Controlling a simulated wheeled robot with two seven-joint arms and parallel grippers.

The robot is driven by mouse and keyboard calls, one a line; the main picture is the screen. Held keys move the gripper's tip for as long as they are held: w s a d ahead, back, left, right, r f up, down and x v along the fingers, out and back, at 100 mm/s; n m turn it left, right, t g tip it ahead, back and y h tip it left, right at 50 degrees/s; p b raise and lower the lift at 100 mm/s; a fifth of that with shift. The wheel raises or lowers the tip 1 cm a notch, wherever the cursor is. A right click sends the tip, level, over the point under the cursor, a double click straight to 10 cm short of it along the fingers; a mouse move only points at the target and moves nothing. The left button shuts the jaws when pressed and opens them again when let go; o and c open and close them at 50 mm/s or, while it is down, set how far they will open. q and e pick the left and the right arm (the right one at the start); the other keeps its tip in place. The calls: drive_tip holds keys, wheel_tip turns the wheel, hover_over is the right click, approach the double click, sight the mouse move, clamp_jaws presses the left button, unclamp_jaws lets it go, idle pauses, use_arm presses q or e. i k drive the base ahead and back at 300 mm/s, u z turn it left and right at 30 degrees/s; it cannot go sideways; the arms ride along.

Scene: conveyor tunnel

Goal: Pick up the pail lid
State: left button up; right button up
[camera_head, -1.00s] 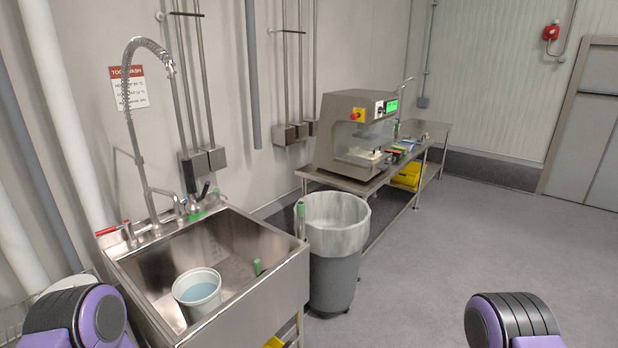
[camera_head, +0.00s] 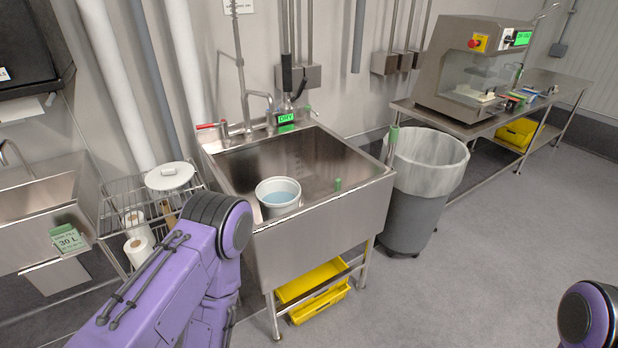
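A round white lid with a small raised handle, which looks like the pail lid (camera_head: 157,181), lies flat on top of a wire rack left of the sink. A white pail (camera_head: 267,204) with bluish liquid stands in the steel sink basin. My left arm is at the lower middle left, in front of the rack's right side, and its gripper is out of the picture. Only a rounded part of my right arm shows at the lower right corner, and its gripper is out of view too.
The wire rack (camera_head: 118,200) holds paper rolls (camera_head: 137,250) below the lid. The steel sink (camera_head: 335,215) stands right of it, with yellow trays (camera_head: 312,288) underneath. A lined grey bin (camera_head: 410,220) stands further right. A hand basin (camera_head: 40,225) is at the left. The right floor is clear.

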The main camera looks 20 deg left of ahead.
sight(171, 175)
drive_tip(key=u, duration=1.6)
drive_tip(key=k, duration=0.35)
drive_tip(key=u, duration=0.35)
drive_tip(key=i, duration=0.9)
drive_tip(key=z, duration=0.65)
